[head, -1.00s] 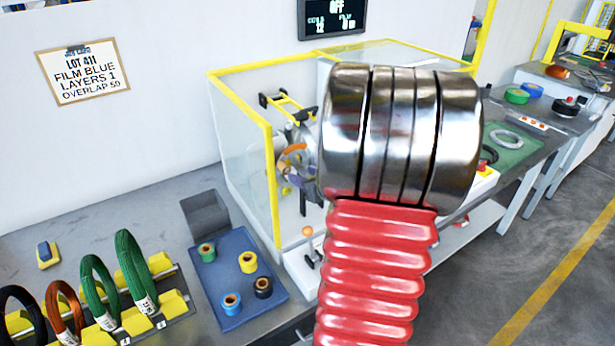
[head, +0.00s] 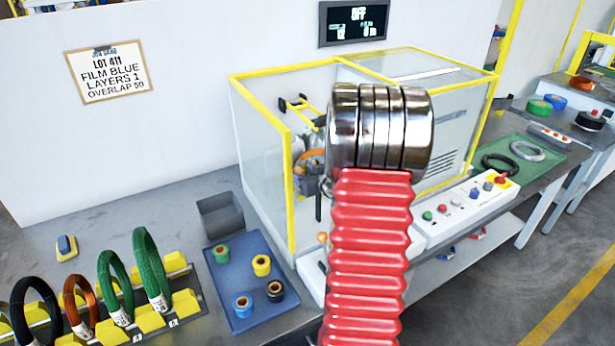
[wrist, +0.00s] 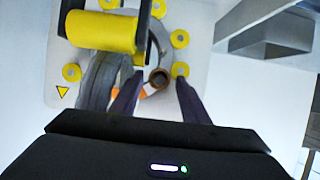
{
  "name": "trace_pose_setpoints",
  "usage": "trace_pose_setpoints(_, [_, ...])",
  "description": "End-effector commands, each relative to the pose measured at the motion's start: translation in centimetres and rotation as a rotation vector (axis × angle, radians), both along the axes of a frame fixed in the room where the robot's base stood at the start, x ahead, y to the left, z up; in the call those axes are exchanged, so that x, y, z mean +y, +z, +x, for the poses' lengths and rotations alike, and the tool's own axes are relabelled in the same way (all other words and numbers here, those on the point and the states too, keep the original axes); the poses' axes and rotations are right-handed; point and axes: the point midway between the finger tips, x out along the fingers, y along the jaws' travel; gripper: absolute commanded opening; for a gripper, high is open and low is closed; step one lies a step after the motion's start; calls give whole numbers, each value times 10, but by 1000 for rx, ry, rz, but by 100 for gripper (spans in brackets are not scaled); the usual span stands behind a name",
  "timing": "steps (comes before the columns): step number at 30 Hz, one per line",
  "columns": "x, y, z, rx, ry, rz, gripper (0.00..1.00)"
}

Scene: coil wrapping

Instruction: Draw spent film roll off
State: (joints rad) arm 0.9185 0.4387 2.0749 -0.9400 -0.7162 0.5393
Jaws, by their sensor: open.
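The spent roll looks like a small brown, hollow core (wrist: 159,76) on the grey ring (wrist: 163,45) of the wrapping machine in the wrist view. My gripper (wrist: 160,79) is open, its two dark purple fingers on either side of the core. I cannot tell whether either finger touches it. In the head view the wrapping machine (head: 265,150) stands in a clear, yellow-framed enclosure. My red and metal arm hides much of its inside, including the core and most of my gripper.
A blue tray (head: 236,313) holds green, yellow, blue and black rolls. A grey open bin (head: 220,214) stands behind it. Coils stand in a rack at the lower left. Yellow rollers (wrist: 105,31) are close to my fingers. The display (head: 353,22) reads OFF.

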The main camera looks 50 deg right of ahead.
Motion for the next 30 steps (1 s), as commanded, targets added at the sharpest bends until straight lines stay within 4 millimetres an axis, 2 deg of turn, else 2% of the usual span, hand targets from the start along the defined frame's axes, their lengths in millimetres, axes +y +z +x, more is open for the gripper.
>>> trace_pose_setpoints(11, [-1, -2, 4, 0, -1, 0, 42])
trace_pose_setpoints(27, [-2, -2, 3, 0, -1, 0, 4])
trace_pose_setpoints(30, [-2, -2, 3, 0, -1, 0, 3])
